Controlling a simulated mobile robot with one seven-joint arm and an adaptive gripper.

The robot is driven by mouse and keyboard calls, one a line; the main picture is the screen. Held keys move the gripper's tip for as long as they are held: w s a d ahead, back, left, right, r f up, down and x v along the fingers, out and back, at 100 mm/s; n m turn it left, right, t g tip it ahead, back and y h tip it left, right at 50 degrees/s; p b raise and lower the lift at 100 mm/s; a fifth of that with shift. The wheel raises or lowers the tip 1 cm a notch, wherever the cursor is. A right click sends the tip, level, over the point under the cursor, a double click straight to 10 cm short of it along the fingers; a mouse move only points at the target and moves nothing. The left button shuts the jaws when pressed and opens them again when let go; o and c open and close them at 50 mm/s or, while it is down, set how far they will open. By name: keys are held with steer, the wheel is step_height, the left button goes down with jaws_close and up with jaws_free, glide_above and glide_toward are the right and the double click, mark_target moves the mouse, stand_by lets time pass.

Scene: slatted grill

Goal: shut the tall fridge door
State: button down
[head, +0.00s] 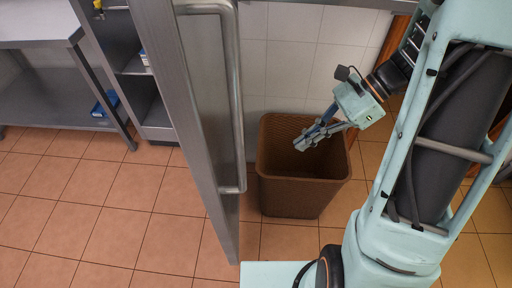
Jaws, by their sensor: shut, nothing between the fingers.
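The tall fridge door (195,110) is a steel panel seen nearly edge-on, standing open and jutting toward me left of the middle in the head view. A long vertical bar handle (236,100) runs down its right-hand face. Behind the door to the left, part of an open cabinet with shelves (140,66) shows. My gripper (302,146) is shut and empty, to the right of the door handle and apart from it. In the picture it overlaps the opening of a brown bin.
The brown woven bin (290,192) stands on the tiled floor between the door and my arm. A steel table (42,38) with a lower shelf stands at the left. The floor (110,210) left of the door is clear. A white tiled wall (290,60) is behind.

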steer(key=s+a+f, duration=0.2)
steer(key=a+f, duration=0.5)
steer(key=a, duration=0.4)
steer(key=shift+s, duration=0.3)
steer(key=shift+a, duration=0.15)
